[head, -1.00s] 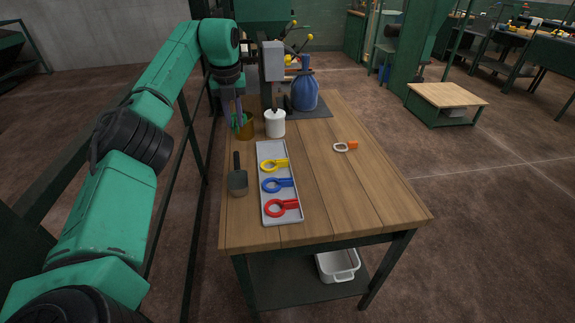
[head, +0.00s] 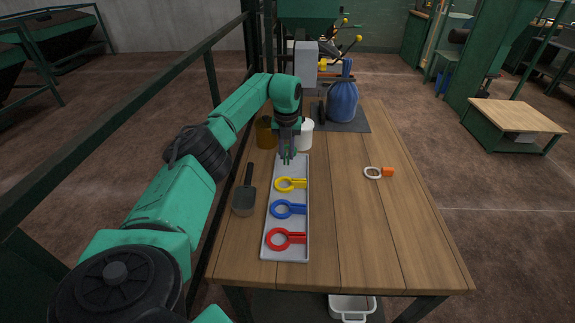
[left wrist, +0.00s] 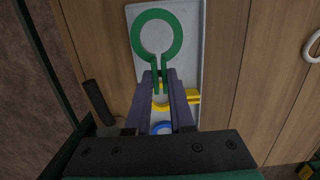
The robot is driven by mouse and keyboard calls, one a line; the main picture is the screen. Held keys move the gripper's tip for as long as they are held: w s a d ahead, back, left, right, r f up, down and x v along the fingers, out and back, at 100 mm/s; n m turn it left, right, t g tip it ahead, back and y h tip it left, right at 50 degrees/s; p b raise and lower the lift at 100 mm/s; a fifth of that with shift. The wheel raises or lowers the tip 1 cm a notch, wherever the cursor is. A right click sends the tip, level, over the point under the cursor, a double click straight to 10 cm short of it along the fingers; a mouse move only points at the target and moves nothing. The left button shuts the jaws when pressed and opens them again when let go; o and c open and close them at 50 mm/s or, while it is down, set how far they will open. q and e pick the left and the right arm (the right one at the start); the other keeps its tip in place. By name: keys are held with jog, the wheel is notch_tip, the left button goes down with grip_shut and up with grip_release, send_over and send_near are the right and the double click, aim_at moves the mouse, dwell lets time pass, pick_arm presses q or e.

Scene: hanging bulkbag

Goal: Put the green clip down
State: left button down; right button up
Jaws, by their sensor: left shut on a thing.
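The green clip (left wrist: 176,46) shows in the left wrist view as a ring with two arms. My left gripper (left wrist: 159,75) is shut on its arms. The clip is over the far end of the grey tray (head: 272,235); I cannot tell if it touches the tray. In the head view my left gripper (head: 288,157) is at the tray's far end and the clip's green shows only in small part. A yellow clip (head: 290,185), a blue clip (head: 288,209) and a red clip (head: 286,239) lie in the tray. My right gripper is not in view.
A scoop (head: 244,200) lies left of the tray. An amber container (head: 265,133) and a white jar (head: 305,136) stand behind it. A blue bag (head: 342,102) sits on a dark mat. A white ring with an orange tab (head: 387,172) lies right, with bare wood around it.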

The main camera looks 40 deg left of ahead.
aim_at(286, 163)
pick_arm(q)
jog(key=f, duration=0.4)
jog(key=shift+s, duration=0.25)
jog(key=shift+f, duration=0.3)
jog(key=shift+w, duration=0.1)
jog(key=c, duration=0.8)
grip_release()
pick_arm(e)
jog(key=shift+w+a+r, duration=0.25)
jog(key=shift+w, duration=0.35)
pick_arm(q)
jog(key=r, duration=1.1)
jog(key=shift+s+d+r+b, duration=0.25)
jog(key=shift+s+d+b, duration=0.1)
jog(key=shift+s, duration=0.05)
jog(key=shift+r, duration=0.35)
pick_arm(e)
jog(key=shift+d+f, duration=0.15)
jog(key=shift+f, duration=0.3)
